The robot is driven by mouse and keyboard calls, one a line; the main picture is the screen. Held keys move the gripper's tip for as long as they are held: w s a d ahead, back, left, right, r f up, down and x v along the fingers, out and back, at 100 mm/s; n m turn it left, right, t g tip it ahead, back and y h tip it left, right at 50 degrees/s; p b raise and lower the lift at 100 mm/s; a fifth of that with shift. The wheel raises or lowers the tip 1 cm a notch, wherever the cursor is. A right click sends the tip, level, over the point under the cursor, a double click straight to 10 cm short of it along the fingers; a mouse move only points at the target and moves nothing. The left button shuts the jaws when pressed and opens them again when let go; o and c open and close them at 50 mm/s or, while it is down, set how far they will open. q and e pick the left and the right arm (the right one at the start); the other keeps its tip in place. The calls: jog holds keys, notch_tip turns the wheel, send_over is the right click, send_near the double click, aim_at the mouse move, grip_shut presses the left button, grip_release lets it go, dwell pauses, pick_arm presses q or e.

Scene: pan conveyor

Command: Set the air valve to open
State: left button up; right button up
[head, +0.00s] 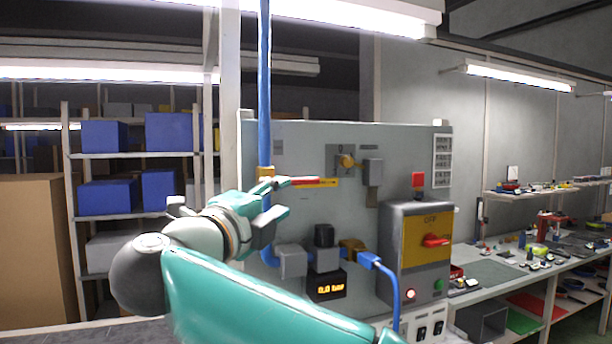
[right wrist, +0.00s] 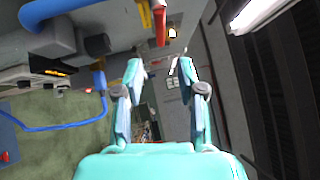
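The air valve has a brass-yellow body (head: 265,172) on the vertical blue pipe (head: 264,95). Its red lever (head: 305,181) lies level, pointing right, across the pipe's line, over a yellow strip (head: 330,183). In the right wrist view the red lever (right wrist: 160,28) hangs in from the top, beyond the fingertips and between their lines. My right gripper (head: 287,197) is open and empty in front of the panel, close by the lever. Its two teal fingers stand apart in the wrist view (right wrist: 160,66). I cannot tell whether a finger touches the lever. My left gripper is out of view.
The grey panel (head: 405,165) also bears a yellow knob (head: 347,162), a display reading 0.0 bar (head: 327,289) and a control box with a red OFF switch (head: 435,241). A blue hose (head: 392,290) hangs below. A cluttered bench (head: 490,280) stands right, shelves with blue bins (head: 172,132) left.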

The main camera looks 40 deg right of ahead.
aim_at(304, 184)
jog(key=p+x, duration=0.3)
jog(key=x, duration=0.8)
jog(key=shift+p, duration=0.35)
grip_shut()
